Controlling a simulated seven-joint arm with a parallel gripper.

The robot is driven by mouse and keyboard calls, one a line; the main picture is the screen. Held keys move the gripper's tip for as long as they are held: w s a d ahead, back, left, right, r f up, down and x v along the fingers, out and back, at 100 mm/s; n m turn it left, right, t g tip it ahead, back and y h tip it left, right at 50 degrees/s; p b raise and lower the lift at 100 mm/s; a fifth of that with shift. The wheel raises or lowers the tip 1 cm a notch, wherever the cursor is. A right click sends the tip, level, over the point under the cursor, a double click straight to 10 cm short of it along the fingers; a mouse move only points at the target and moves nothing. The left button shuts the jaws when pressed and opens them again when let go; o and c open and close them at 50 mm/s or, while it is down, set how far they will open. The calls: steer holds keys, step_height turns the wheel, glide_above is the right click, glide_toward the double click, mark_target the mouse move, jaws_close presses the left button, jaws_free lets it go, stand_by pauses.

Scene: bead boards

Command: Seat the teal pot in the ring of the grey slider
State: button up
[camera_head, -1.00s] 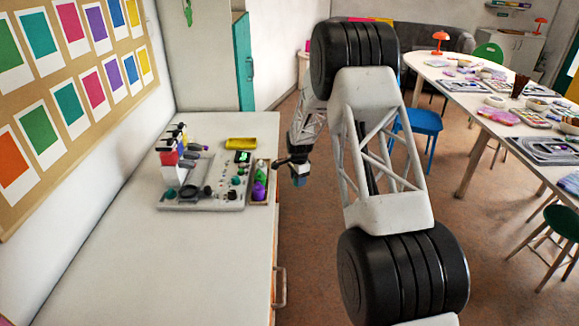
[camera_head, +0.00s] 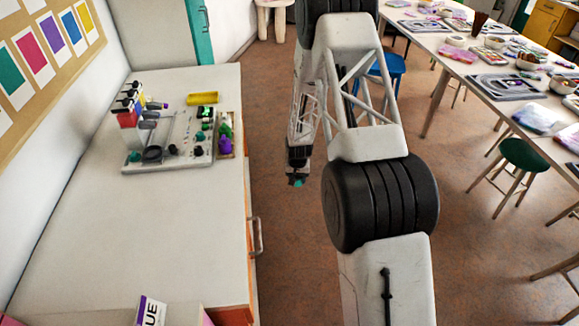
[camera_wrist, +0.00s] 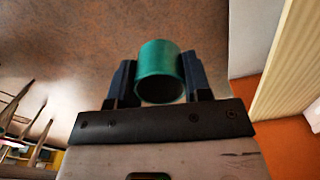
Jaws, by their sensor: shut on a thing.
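My gripper (camera_head: 297,180) hangs over the floor, to the right of the counter and apart from it. In the wrist view, the two dark fingers (camera_wrist: 160,82) are shut on the teal pot (camera_wrist: 160,62), one on each side. The teal pot also shows as a small spot in the head view (camera_head: 299,183). The grey board (camera_head: 172,160) lies on the counter with slots and several small parts. A dark ring (camera_head: 152,154) sits at its front left; I cannot tell for sure whether it belongs to the grey slider.
Several bottles (camera_head: 130,110) stand at the board's left. The counter front (camera_head: 120,235) is bare. A handle (camera_head: 255,236) sticks out from the counter's side.

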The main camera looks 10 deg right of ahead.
steer(key=s+d+f+n, duration=0.2)
steer(key=s+f, duration=0.1)
steer(key=s, duration=0.1)
steer(key=w+a+r+m, duration=0.2)
steer(key=w+a+r, duration=0.3)
steer(key=a+r, duration=0.55)
steer(key=w+a+r+m, duration=0.2)
steer(key=w+a+r, duration=0.4)
steer(key=r, duration=0.7)
steer(key=w+a+r+m, duration=0.2)
steer(key=w+a+r, duration=0.2)
steer(key=a+r, duration=0.65)
steer(key=s+a+r+m, duration=0.1)
steer(key=s+a+m, duration=0.5)
steer(key=a, duration=0.7)
steer(key=s+a+r+m, duration=0.2)
steer(key=s+a+m, duration=0.3)
steer(key=a, duration=0.9)
steer(key=shift+s+m, duration=0.4)
steer(key=shift+s, duration=1)
steer(key=shift+f, duration=0.15)
steer(key=shift+f, duration=2.5)
steer(key=shift+f, duration=0.6)
